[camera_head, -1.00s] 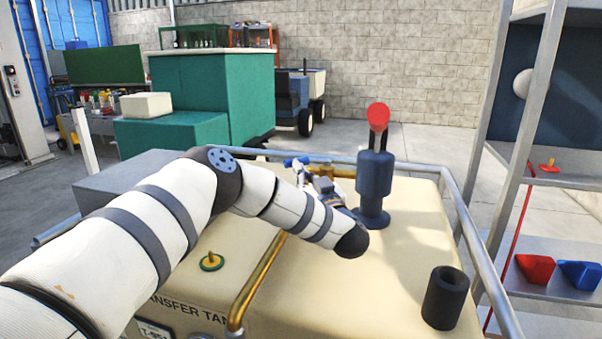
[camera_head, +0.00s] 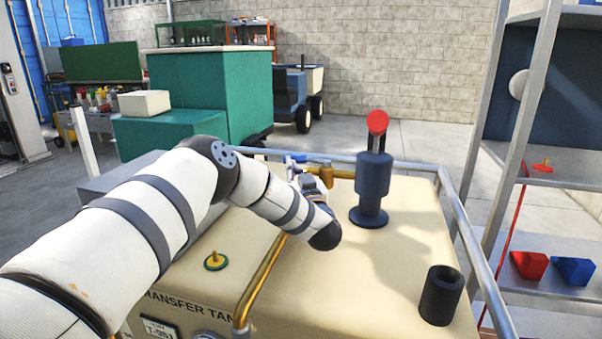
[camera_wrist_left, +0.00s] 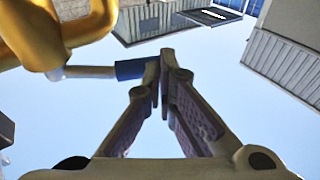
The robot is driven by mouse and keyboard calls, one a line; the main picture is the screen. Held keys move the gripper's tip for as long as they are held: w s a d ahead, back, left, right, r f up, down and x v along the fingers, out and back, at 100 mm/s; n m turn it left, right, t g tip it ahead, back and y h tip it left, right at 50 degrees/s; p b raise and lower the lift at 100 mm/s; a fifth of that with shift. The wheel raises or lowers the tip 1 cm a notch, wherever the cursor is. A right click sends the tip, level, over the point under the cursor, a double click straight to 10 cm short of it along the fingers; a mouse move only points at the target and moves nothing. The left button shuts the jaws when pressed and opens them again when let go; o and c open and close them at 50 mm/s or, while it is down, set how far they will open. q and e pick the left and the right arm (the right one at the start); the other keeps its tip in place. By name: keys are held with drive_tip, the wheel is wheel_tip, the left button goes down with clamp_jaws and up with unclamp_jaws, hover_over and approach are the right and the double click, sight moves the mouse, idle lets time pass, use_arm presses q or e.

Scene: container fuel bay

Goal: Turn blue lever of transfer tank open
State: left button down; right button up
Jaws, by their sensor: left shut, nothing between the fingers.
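The cream transfer tank (camera_head: 385,265) stands in front of me. A brass pipe (camera_head: 262,278) and a brass valve (camera_head: 325,174) are on its top. The blue lever (camera_head: 299,158) shows small at the tank's far side, partly hidden by my left gripper (camera_head: 293,168). In the left wrist view, the lever's blue grip (camera_wrist_left: 130,69) sits on a thin metal rod from the brass body (camera_wrist_left: 75,30). My left gripper's fingers (camera_wrist_left: 164,58) are shut and empty, with their tips right beside the grip's end. I cannot tell whether they touch it.
A dark blue post with a red top (camera_head: 371,190) and a black open cylinder (camera_head: 441,295) stand on the tank. A grey rail (camera_head: 452,205) edges it. A metal shelf (camera_head: 545,245) is at the right. Green cabinets (camera_head: 210,95) stand behind.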

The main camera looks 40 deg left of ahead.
use_arm(q)
drive_tip(key=shift+f+x, duration=0.2)
drive_tip(key=shift+x, duration=0.85)
drive_tip(key=shift+a, duration=0.15)
drive_tip(key=shift+f, duration=0.15)
